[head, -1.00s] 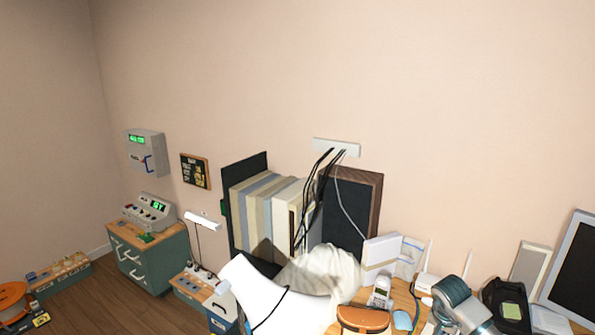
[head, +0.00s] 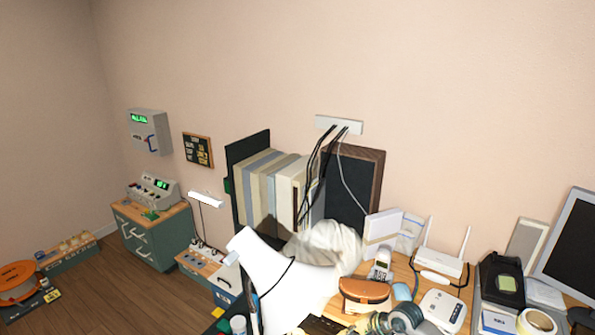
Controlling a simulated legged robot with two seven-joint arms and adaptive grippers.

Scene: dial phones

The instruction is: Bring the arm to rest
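Neither gripper can be made out in the head view. A grey-teal ringed part (head: 402,318) shows low at the bottom edge, over the front of the wooden desk (head: 402,275); it may be part of my arm, but I cannot tell. No fingers show on it. A cordless phone (head: 380,268) stands upright on the desk. A white device with a small label or screen (head: 442,310) lies to its right. An orange-brown case (head: 365,292) lies in front of the phone.
A large white curved shape (head: 285,285) with a dark cable fills the lower middle. A white router (head: 440,262) with two antennas, a black holder (head: 503,280) and a monitor (head: 572,255) crowd the right side. A green cabinet (head: 150,240) stands left.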

